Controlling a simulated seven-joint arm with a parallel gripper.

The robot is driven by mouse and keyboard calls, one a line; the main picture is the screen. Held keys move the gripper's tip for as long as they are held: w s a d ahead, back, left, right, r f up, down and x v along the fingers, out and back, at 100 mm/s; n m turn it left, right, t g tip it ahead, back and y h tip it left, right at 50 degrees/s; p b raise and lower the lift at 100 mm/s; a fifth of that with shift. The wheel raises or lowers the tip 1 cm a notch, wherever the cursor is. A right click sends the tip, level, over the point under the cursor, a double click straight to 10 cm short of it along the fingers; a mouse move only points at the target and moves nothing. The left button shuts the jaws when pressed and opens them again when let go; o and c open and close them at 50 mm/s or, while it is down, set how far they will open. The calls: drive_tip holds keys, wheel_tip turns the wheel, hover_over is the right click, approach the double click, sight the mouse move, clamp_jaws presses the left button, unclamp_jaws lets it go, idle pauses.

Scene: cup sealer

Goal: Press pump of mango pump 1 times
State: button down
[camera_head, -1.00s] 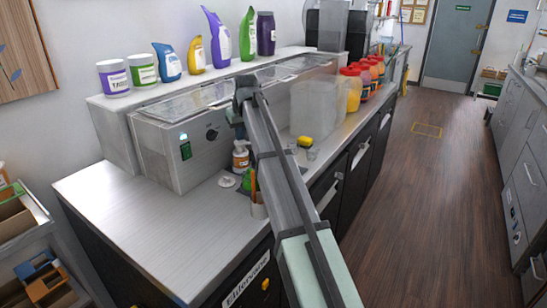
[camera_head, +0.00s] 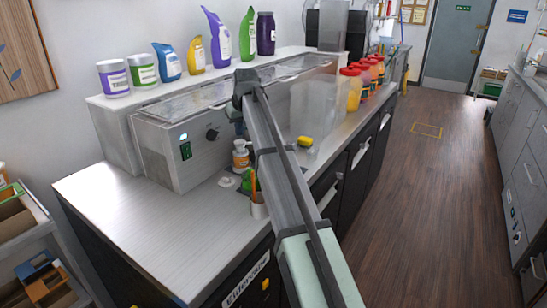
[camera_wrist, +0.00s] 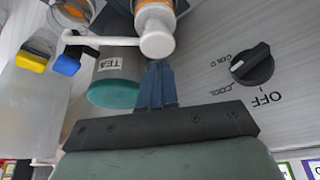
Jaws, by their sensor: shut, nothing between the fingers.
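The mango pump, a small bottle with an orange label and a white top (camera_head: 241,155), stands on the counter in front of the steel machine. In the wrist view its white pump head (camera_wrist: 156,40), long white spout and orange bottle (camera_wrist: 155,10) show at the top. My gripper (camera_wrist: 157,66) is shut and empty, its blue fingers pointing at the pump head. The fingertips are at or very close to the head; I cannot tell whether they touch. In the head view my gripper is mostly hidden behind my arm, near the bottle.
A grey container labelled TEA (camera_wrist: 112,80) is close beside my fingers. The steel machine (camera_head: 185,150) with a black knob (camera_wrist: 252,65) is close behind. A cup with an orange stick (camera_head: 259,208) stands nearby. The counter's left part is clear.

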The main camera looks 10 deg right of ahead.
wheel_tip(320, 180, up, 5)
drive_tip(key=shift+r, duration=0.1)
idle(0.5)
